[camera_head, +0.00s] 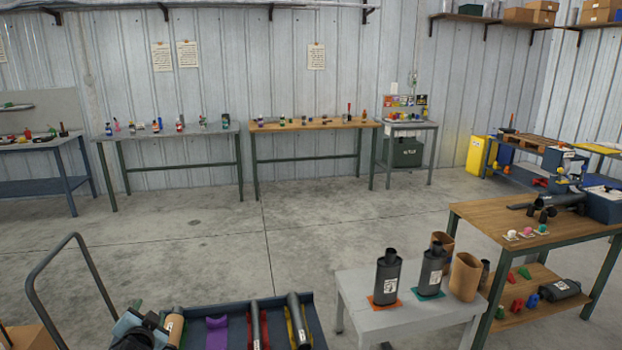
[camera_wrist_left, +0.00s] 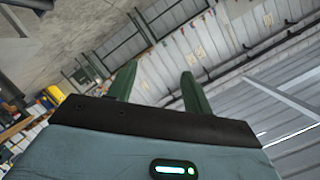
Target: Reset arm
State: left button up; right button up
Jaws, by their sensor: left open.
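My left gripper (camera_head: 138,330) is at the bottom left of the head view, over the left end of a dark tray on a cart. In the left wrist view its two green fingers (camera_wrist_left: 156,82) stand apart with nothing between them. The wrist view is tilted and looks toward the wall and ceiling. My right gripper is not in view. Two dark mufflers stand upright on a small grey table, one on an orange base (camera_head: 387,279) and one on a teal base (camera_head: 432,271).
The dark tray (camera_head: 318,330) holds pipes and a purple cradle (camera_head: 217,332). A cart handle (camera_head: 68,243) rises at left. Brown tubes (camera_head: 465,278) stand on the grey table (camera_head: 358,308). A wooden workbench (camera_head: 480,216) is at right. The middle floor is clear.

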pick_arm(q)
jog(key=w+d+n+t+h, duration=0.1)
jog(key=d+n+h, duration=0.1)
jog(key=d+h, duration=0.25)
jog(key=s+d+f+g+h, duration=0.1)
jog(key=s+d+f, duration=0.4)
jog(key=s+f, duration=0.35)
jog(key=s+d+f+g+h, duration=0.1)
jog(key=s+d+f+g, duration=0.1)
jog(key=s+d+f, duration=0.45)
jog(key=s+d+f+g, duration=0.1)
jog(key=s+d+f, duration=0.1)
jog(key=s, duration=1.3)
jog(key=s+d+f+n+g+h, duration=0.1)
jog(key=s+d, duration=0.4)
jog(key=s, duration=1)
notch_tip(320, 180, down, 2)
jog(key=shift+s+d+f+g, duration=0.15)
jog(key=shift+d+g, duration=0.15)
jog(key=shift+g, duration=0.3)
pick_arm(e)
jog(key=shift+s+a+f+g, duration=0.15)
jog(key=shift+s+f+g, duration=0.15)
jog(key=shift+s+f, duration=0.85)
pick_arm(q)
jog(key=shift+f, duration=0.1)
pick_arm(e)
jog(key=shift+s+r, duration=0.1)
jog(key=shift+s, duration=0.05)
